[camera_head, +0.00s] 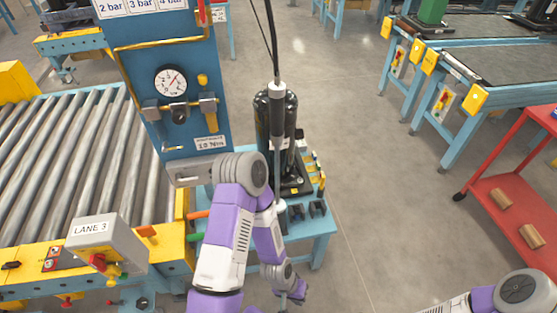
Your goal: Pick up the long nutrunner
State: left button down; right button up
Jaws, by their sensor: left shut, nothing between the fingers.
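A long, slim tool, seemingly the long nutrunner (277,130), hangs upright from a dark cable in the middle of the head view. Its top is light grey, its body dark and its lower shaft grey. Its lower end is hidden or unclear near my left forearm. My left gripper (297,291) is low in the picture, below the tool and in front of the blue stand. It is shut and empty, apart from the tool. My right arm shows only at the bottom right corner; its gripper is out of view.
A black cylinder (262,120) stands behind the tool on a blue stand (322,228) with small fittings. A blue gauge panel (206,105) and roller conveyor (70,170) are at left. A red cart (487,205) is at right. Floor between stand and cart is clear.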

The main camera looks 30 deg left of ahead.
aim_at(276, 88)
jog(key=u, duration=3)
jog(key=k, duration=0.5)
jog(key=z, duration=1.45)
jog(key=i, duration=0.2)
jog(key=z, duration=0.25)
